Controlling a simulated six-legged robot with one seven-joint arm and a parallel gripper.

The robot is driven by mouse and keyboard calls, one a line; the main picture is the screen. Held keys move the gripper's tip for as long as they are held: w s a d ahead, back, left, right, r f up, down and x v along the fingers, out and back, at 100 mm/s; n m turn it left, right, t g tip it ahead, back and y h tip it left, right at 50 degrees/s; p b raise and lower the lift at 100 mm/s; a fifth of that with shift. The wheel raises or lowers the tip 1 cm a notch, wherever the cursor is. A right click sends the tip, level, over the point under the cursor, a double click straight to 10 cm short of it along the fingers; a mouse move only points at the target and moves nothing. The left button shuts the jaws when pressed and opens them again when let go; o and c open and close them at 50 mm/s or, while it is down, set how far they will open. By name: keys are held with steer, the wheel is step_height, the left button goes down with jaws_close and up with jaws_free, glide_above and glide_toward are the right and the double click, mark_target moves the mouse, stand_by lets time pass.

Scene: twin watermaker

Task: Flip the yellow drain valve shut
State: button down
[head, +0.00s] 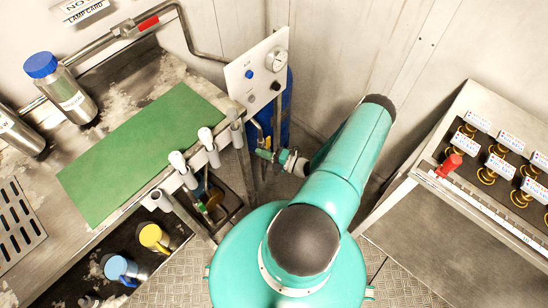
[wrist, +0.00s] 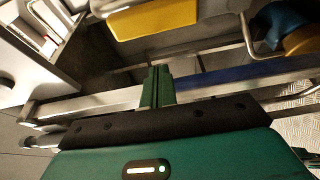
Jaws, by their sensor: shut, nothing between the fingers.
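In the wrist view, a flat yellow piece (wrist: 152,20) that looks like the drain valve's handle lies across the top edge, partly cut off. My gripper (wrist: 157,87) is shut with nothing between its green fingers. They point toward the yellow piece, with a gap between. In the head view, what looks like my gripper (head: 264,154) is small, beside the bench's right end, below the gauge panel. I cannot pick out the valve surely in the head view.
The gauge panel (head: 257,75) stands on the bench's right end, beside a green mat (head: 143,150). Yellow (head: 152,236) and blue (head: 116,267) round items show below the bench. A blue bar (wrist: 235,73) runs close beyond my fingers. A valve console (head: 455,225) stands right.

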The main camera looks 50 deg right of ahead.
mark_target(268, 145)
steer(key=d, duration=0.4)
steer(key=shift+s, duration=0.1)
